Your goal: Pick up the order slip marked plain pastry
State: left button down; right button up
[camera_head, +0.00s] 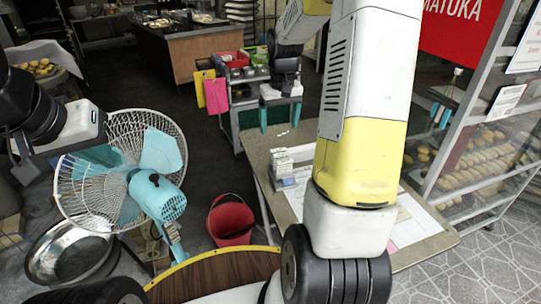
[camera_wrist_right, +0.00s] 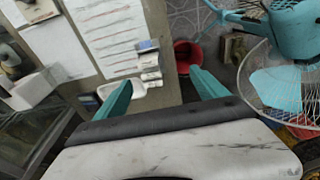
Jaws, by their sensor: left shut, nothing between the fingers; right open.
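On the worktable (camera_head: 268,150) a small cluster of pale slips or cards (camera_head: 281,163) stands near the left edge. In the right wrist view small cards (camera_wrist_right: 149,62) lie next to a printed sheet (camera_wrist_right: 105,35). Their writing is too small to read, so I cannot tell which is marked plain pastry. My right gripper (camera_head: 280,117) is open and empty, its teal fingers apart, near the table's far end. It also shows in the wrist view (camera_wrist_right: 160,86), with the cards beyond its fingertips. My left gripper (camera_head: 82,145) is at the left by the fan, away from the table; its fingers are unclear.
A teal fan (camera_head: 172,195) with a wire guard and a red bucket (camera_head: 230,220) stand left of the table. A cart (camera_head: 240,105) with yellow and pink sheets is behind. Bread shelves (camera_head: 480,165) stand at the right. My right arm covers much of the table.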

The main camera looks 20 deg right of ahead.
jog(key=g, duration=0.1)
send_over(285, 161)
notch_tip(285, 161, down, 11)
jog(key=shift+s+r, duration=0.1)
jog(key=f, duration=0.4)
jog(key=shift+d+g, duration=0.2)
jog(key=shift+g, duration=0.1)
jog(key=shift+w+a+f, duration=0.1)
jog(key=shift+f, duration=1.3)
jog(key=shift+w+a+f, duration=0.1)
jog(key=shift+f, duration=1.25)
jog(key=c, duration=1.4)
jog(key=shift+r, duration=0.1)
